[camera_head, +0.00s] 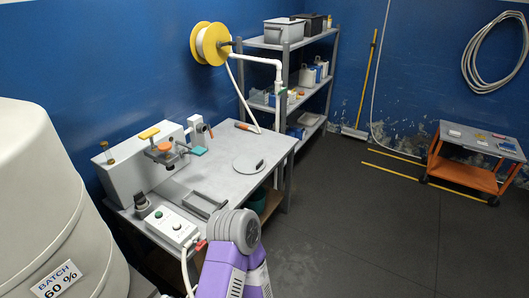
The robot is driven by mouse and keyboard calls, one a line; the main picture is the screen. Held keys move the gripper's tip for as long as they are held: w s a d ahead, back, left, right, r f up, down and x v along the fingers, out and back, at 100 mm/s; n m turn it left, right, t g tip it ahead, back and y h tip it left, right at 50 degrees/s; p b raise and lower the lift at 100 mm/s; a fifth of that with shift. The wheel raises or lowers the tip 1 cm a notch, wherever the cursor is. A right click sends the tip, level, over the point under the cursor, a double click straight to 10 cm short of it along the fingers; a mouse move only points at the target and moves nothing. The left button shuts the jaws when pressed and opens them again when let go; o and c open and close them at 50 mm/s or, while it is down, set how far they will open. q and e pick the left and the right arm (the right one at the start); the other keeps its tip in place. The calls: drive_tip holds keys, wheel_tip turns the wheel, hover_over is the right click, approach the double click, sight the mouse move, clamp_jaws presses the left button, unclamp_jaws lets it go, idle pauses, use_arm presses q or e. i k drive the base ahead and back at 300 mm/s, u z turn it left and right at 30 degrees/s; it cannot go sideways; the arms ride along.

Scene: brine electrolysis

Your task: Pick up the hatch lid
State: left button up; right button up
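A flat round grey disc with a small dark handle near its right side, which looks like the hatch lid (245,166), lies on the grey workbench (225,181) near its right end. Nothing covers it. A purple and grey part of one of my arms rises from the bottom edge, in front of the bench and apart from the disc. I cannot tell which arm it is. Neither of my grippers can be made out in this view.
A grey box unit (138,162) with orange and teal handles stands at the bench's back left. A shallow grey tray (205,204) and a control box (172,227) are at the front. A white tank (40,190) fills the left.

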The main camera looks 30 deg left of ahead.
sight(248, 164)
drive_tip(key=i, duration=2.1)
drive_tip(key=u, duration=2.75)
drive_tip(key=i, duration=0.5)
drive_tip(key=u, duration=0.1)
